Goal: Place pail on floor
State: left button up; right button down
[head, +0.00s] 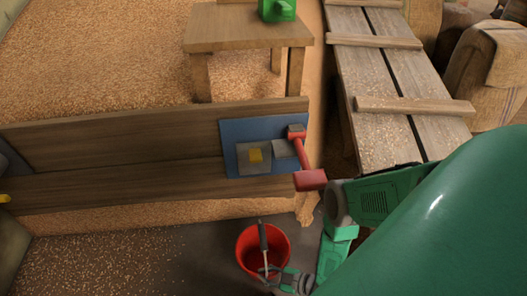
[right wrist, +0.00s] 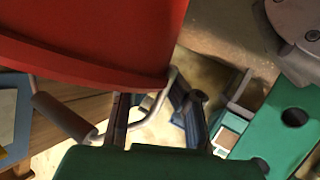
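The red pail (head: 250,262) is at the bottom middle of the head view, with its open top facing up and a dark grip on its wire handle. In the right wrist view the pail (right wrist: 100,35) fills the upper left. My right gripper (head: 290,278) is at the pail's near right rim. In the right wrist view its fingertips (right wrist: 162,98) close from both sides on the handle's wire (right wrist: 150,118), beside the dark grip (right wrist: 64,116). I cannot tell whether the pail's bottom touches the floor (head: 130,262). My left gripper is not in view.
A wooden board wall (head: 110,140) with a blue panel (head: 230,130) and a red lever (head: 302,155) stands beyond the pail. A wooden table (head: 240,35) stands in the grain behind it. A plank ramp (head: 380,75) and sacks (head: 485,75) are at right. Grain-strewn floor lies left.

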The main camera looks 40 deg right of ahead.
jog(key=shift+w, duration=0.1)
jog(key=c, duration=1.7)
grip_release()
jog(key=shift+p+v, duration=2.3)
jog(key=shift+v, duration=3.75)
